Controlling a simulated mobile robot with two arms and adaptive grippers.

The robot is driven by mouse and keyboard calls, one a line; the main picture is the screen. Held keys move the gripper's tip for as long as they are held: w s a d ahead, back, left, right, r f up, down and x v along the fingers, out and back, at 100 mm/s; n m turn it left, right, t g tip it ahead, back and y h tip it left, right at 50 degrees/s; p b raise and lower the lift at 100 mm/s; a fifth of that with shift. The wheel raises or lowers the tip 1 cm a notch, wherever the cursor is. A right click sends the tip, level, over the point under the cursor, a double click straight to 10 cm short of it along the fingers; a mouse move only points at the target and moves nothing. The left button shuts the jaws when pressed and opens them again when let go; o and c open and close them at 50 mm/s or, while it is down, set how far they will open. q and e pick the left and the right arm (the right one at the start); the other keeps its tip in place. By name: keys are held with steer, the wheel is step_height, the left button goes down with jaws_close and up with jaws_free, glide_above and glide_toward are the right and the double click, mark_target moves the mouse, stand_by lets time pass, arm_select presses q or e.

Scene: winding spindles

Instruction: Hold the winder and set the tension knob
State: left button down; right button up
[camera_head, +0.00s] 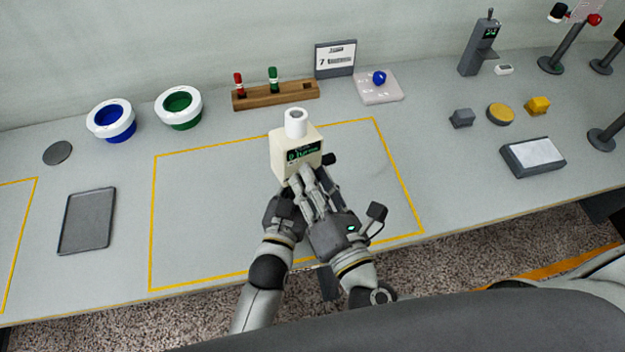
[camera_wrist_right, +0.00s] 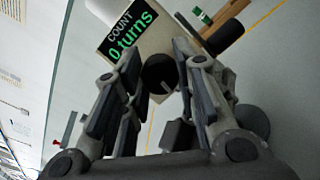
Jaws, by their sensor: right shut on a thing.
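The winder (camera_head: 296,150) is a cream box with a white spool (camera_head: 296,122) on top and a dark display reading "0 turns" in green. It stands at the middle of the yellow-outlined area; it also shows in the right wrist view (camera_wrist_right: 98,10). The dark round tension knob (camera_wrist_right: 160,72), with a pale pointer line, is on its front face. My right gripper (camera_head: 310,175) is at that face, its fingers shut on the knob from both sides. My left gripper (camera_head: 287,200) is close beside it, below the winder; its fingertips are hidden.
A grey tray (camera_head: 88,221) lies left. The outlined area is bare on the winder's left.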

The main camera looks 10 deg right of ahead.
steer(key=m+g+h, duration=0.1)
steer(key=m, duration=0.5)
steer(key=shift+m, duration=0.4)
steer(key=m, duration=0.6)
steer(key=shift+r+g, duration=0.1)
steer(key=shift+g, duration=0.3)
steer(key=o, duration=1.1)
steer(key=shift+c, duration=0.2)
